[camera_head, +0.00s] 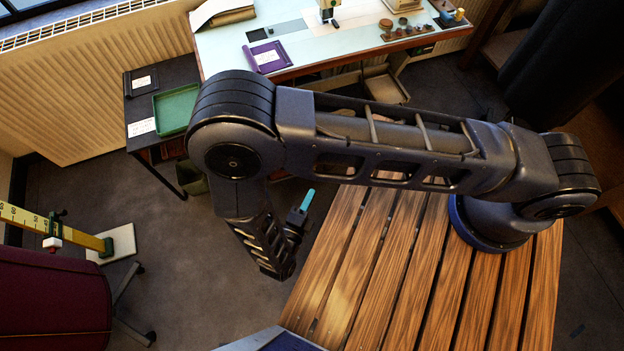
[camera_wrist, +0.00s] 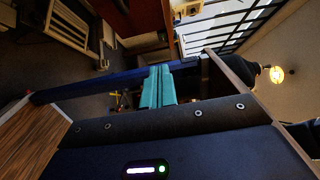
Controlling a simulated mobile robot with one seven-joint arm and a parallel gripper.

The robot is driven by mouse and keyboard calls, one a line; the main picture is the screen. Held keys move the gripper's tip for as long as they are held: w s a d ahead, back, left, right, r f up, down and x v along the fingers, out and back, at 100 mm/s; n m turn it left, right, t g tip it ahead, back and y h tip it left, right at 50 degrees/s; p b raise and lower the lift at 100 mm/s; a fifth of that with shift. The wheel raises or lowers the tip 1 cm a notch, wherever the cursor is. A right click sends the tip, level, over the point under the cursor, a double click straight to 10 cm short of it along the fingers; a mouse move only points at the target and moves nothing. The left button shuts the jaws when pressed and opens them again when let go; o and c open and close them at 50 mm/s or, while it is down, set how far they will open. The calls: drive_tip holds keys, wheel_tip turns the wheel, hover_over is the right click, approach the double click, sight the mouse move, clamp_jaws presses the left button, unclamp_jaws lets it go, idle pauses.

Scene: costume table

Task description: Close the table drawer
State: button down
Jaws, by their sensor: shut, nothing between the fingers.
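The table (camera_head: 340,45) has a pale top and stands at the back of the head view. A beige open-topped box shape, which looks like the table drawer (camera_head: 386,86), juts out below the front edge near its right part. My arm hides part of the space in front of it. My gripper (camera_head: 308,200) has teal fingertips and hangs over the grey floor, in front of the table and apart from it. In the wrist view its teal fingers (camera_wrist: 157,88) are together with nothing between them. I cannot make out the drawer surely in the wrist view.
A dark side table (camera_head: 143,108) with a green tray (camera_head: 175,110) stands left of the table. A maroon padded seat (camera_head: 50,300) and a yellow measuring post (camera_head: 50,227) stand at left. Grey floor (camera_head: 180,270) is clear between. A purple folder (camera_head: 267,57) lies on the table.

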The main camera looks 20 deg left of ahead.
sight(289, 84)
drive_tip(key=w+a, duration=0.3)
drive_tip(key=w, duration=0.9)
drive_tip(key=shift+w, duration=0.1)
drive_tip(key=w+a, duration=2.2)
drive_tip(key=shift+w+a, duration=0.2)
drive_tip(key=shift+a, duration=0.05)
drive_tip(key=shift+w+a+r, duration=0.15)
drive_tip(key=shift+w+a, duration=0.2)
drive_tip(key=shift+w, duration=0.05)
